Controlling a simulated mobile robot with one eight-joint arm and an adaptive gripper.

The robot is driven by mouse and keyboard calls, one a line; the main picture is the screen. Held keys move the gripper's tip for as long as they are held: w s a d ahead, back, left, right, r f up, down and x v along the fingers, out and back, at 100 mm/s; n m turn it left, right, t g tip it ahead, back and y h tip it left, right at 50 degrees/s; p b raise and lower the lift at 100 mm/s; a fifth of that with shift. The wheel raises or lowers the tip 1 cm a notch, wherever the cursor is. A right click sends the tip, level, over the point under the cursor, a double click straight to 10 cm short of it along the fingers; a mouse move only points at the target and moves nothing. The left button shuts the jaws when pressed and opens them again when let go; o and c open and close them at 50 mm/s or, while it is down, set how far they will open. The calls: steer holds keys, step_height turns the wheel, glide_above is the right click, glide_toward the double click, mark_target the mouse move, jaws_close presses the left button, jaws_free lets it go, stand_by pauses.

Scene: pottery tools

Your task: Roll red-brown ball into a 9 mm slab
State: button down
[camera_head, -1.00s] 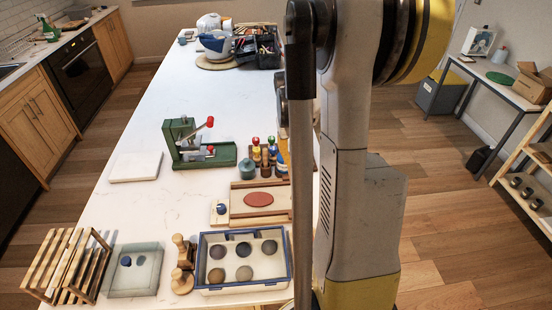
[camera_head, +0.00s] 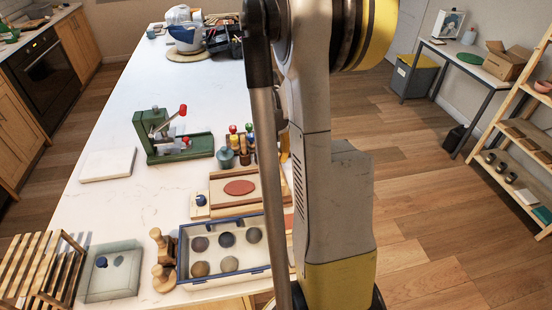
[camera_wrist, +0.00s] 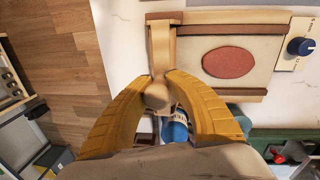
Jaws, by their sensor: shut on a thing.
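The red-brown clay (camera_wrist: 227,63) is a flat oval disc, no longer a ball. It lies on a pale board (camera_wrist: 262,57) with wooden strips along two sides. It also shows in the head view (camera_head: 239,188). My gripper (camera_wrist: 158,93) has its yellow fingers shut on a wooden tool (camera_wrist: 161,50) with a round knob, perhaps a rolling pin. The tool is beside the board's edge, left of the clay in the wrist view. I cannot tell whether it touches the table. In the head view my arm hides the gripper and tool.
A blue knob (camera_wrist: 300,46) sits at the board's end. A blue-rimmed tray of round pieces (camera_head: 268,275), wooden stamps (camera_head: 162,277), a green press (camera_head: 184,147) and several coloured-top tools (camera_head: 233,138) stand nearby. The left middle of the white table (camera_head: 130,210) is clear.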

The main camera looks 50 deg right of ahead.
steer(key=shift+f, duration=0.25)
stand_by(0.3)
steer(key=c, duration=1.3)
jaws_free()
step_height(320, 180, up, 12)
steer(key=w, duration=0.1)
steer(key=shift+a, duration=0.45)
steer(key=shift+a+b, duration=0.1)
steer(key=shift+b, duration=0.2)
